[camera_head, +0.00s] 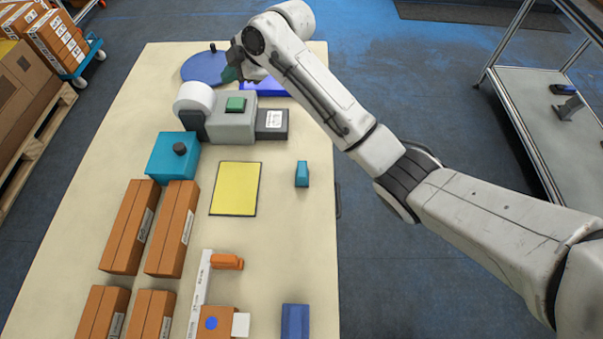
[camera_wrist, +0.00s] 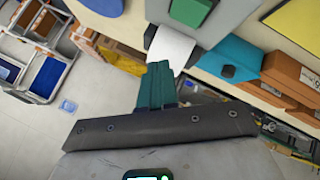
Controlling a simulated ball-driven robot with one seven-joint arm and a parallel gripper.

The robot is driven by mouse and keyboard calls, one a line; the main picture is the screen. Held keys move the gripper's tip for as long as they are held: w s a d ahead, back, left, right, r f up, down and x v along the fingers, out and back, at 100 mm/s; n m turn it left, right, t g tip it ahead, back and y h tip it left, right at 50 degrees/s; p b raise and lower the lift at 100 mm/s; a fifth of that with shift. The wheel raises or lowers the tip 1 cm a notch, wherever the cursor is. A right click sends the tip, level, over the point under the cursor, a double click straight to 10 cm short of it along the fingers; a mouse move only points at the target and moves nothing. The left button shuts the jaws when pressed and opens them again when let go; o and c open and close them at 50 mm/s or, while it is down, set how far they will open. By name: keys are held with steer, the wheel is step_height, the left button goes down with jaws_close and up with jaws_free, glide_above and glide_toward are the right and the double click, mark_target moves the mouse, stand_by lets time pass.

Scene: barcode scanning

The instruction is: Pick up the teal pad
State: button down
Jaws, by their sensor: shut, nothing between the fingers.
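The teal pad (camera_head: 163,168) is a flat square block with a dark round knob on top. It lies on the table, left of the yellow sheet and in front of the grey machine. In the wrist view the teal pad (camera_wrist: 245,56) is to the right of my fingers, with its knob showing. My gripper (camera_head: 229,74) is at the far end of the table, beyond the grey machine and well apart from the pad. Its dark green fingers also show in the wrist view (camera_wrist: 160,66), closed together and empty. My arm's end partly hides the gripper in the head view.
A grey machine (camera_head: 232,126) with a white roll (camera_head: 193,97) stands between gripper and pad. A blue disc (camera_head: 203,68) lies at the far end. Brown boxes (camera_head: 128,228) stand nearer. A yellow sheet (camera_head: 236,189) and small teal block (camera_head: 301,174) lie right of the pad.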

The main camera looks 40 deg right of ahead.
mark_target(302, 168)
steer(key=c, duration=1.8)
jaws_free()
